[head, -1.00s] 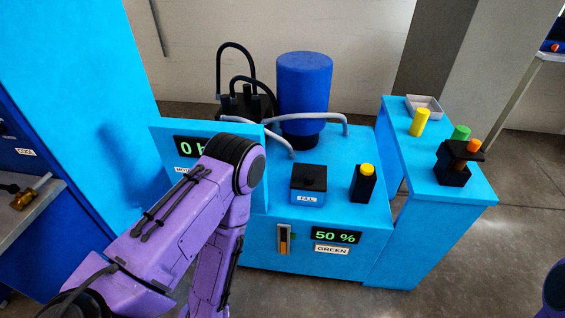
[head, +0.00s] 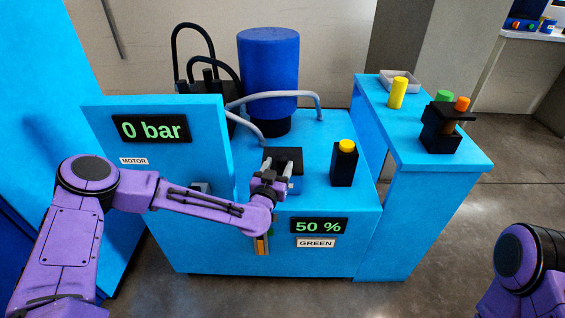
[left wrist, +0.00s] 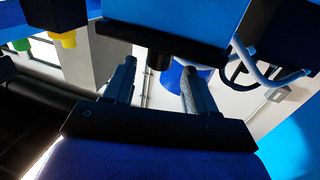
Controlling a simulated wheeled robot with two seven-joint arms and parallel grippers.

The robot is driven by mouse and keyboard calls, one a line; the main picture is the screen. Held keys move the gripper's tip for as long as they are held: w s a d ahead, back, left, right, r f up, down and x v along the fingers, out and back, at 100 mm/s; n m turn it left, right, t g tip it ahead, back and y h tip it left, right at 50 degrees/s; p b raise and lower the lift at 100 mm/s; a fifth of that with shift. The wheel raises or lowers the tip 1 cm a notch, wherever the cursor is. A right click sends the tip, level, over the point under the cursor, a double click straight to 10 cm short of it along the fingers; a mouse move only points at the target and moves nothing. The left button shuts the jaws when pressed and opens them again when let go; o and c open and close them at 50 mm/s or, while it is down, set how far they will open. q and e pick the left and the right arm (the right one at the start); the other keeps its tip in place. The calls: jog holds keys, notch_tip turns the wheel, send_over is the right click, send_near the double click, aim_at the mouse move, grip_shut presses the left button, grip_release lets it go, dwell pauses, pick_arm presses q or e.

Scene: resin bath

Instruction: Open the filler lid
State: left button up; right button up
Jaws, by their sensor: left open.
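The filler lid (head: 287,154) is the flat black top of the small FILL box on the blue bath cabinet. It looks closed. My left gripper (head: 276,175) is open just in front of the FILL box and covers its front and label. In the left wrist view, which is upside down, a short black knob (left wrist: 158,59) on the lid (left wrist: 190,46) lies between the two fingertips (left wrist: 158,72). I cannot tell whether the fingers touch it. My right arm shows at the lower right of the head view; its gripper is out of view.
A black post with a yellow button (head: 345,147) stands right of the lid. A blue tank (head: 268,75) and grey hoses (head: 318,100) are behind. The 0 bar panel (head: 150,128) rises at left. A side stand (head: 438,165) holds a yellow cylinder (head: 398,92).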

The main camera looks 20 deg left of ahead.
aim_at(281, 162)
pick_arm(q)
jog(key=shift+w, duration=2)
